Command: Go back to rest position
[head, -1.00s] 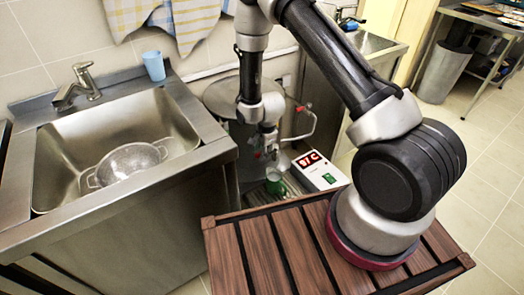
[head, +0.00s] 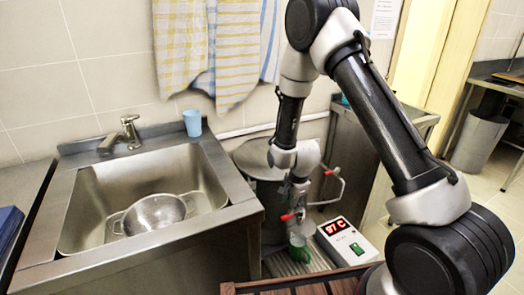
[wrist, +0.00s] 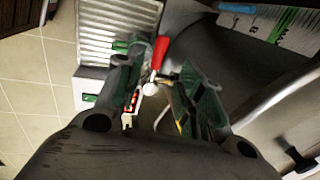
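My gripper (head: 296,203) hangs over the tap side of the big steel pot (head: 258,158). In the wrist view, my gripper (wrist: 157,88) has its two fingers spread apart. A red tap lever (wrist: 160,52) and a small white knob (wrist: 152,88) show in the gap between them; I cannot tell whether either finger touches them. The red lever also shows in the head view (head: 288,217). A green cup (head: 299,250) stands below the tap, partly hidden in the wrist view.
A white heater box (head: 346,240) reading 97 C stands right of the cup. A sink (head: 85,205) holding a colander (head: 155,213) is at left. A blue cup (head: 192,122) stands behind it. Wooden slats (head: 300,288) lie in front. A red-tipped pipe handle (head: 328,172) sticks out on the right.

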